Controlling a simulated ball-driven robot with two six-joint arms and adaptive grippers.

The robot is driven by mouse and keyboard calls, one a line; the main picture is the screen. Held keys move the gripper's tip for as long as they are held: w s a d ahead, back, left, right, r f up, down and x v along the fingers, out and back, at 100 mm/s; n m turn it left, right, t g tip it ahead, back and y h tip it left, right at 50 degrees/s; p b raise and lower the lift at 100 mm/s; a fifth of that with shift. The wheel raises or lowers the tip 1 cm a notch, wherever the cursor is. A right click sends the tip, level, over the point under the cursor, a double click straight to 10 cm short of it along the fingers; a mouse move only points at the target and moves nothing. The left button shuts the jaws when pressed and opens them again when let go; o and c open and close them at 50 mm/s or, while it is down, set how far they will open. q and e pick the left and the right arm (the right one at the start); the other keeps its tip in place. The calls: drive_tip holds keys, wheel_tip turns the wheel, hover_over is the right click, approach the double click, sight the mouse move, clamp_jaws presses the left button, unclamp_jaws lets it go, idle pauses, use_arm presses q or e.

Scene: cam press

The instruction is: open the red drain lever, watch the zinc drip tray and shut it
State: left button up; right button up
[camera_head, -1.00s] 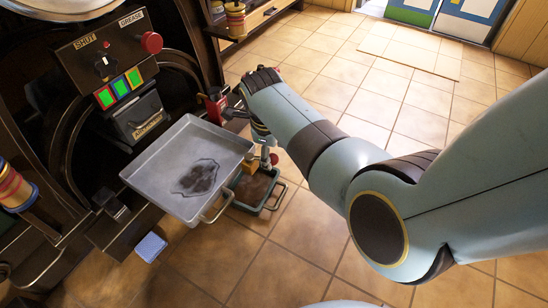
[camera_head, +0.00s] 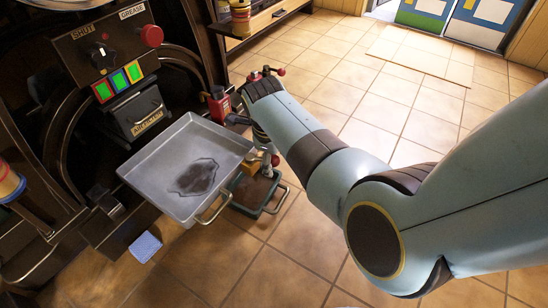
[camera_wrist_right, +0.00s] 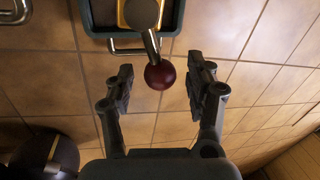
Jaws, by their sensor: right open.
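The zinc drip tray (camera_head: 150,180) is a wide, shallow grey pan in front of the machine, with a dark wet patch on its floor. The drain lever is a steel rod with a dark red ball knob (camera_wrist_right: 160,74), on a brass-yellow body (camera_wrist_right: 140,14). In the head view the knob (camera_head: 275,160) shows beside the tray's right corner. My right gripper (camera_wrist_right: 160,88) is open, its two fingers standing either side of the knob with gaps visible. In the head view my right arm hides most of that gripper. My left gripper is in neither view.
A dark green bin (camera_head: 254,209) with a wire handle stands on the floor below the lever. The machine's panel (camera_head: 112,48) has a red button (camera_head: 149,36) and coloured squares. A blue sponge (camera_head: 145,247) lies on the tiles. The tiled floor at right is open.

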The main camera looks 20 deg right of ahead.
drive_tip(key=shift+c, duration=0.4)
clamp_jaws()
